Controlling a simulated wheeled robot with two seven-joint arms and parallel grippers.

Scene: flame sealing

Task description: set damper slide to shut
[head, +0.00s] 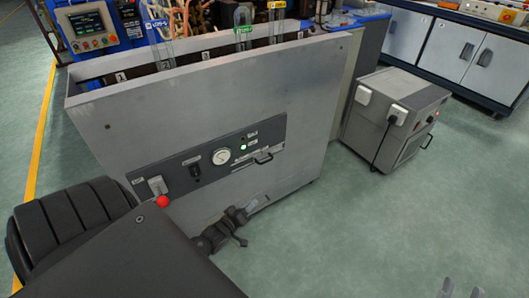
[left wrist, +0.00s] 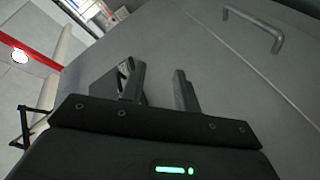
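A dark control panel (head: 209,158) is set in the front of the grey cabinet (head: 220,100).
A grey box unit (head: 390,120) stands right.

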